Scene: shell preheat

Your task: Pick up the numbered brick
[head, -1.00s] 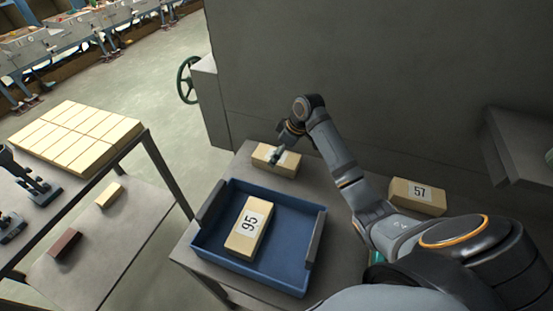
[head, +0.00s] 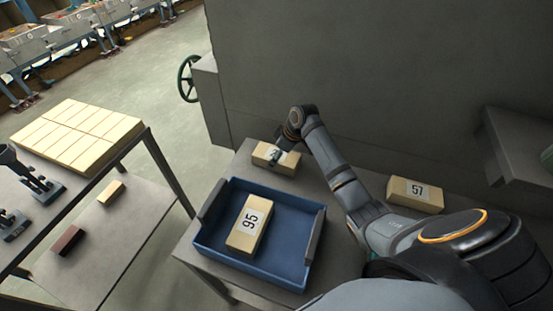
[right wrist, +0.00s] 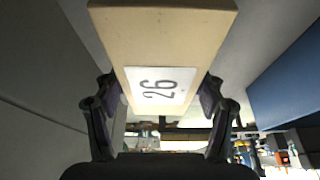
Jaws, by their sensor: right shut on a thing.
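A pale yellow brick (head: 289,168) lies on the bench behind the blue tray. My right gripper (head: 277,155) is over it and shut on it. In the right wrist view the same brick (right wrist: 165,35) sits between the two fingers (right wrist: 160,108), with a white label reading 26. In the head view the gripper and arm hide part of the brick and its label. My left gripper (head: 28,208) is at the left edge, over the side table, with its fingers spread and nothing between them.
A blue tray (head: 275,277) on the bench holds a brick labelled 95 (head: 240,238). A brick labelled 57 (head: 425,203) lies to the right, beyond my right arm. A grey wall (head: 370,80) stands behind. Pale bricks (head: 80,135) and a brown brick (head: 67,240) are at the left.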

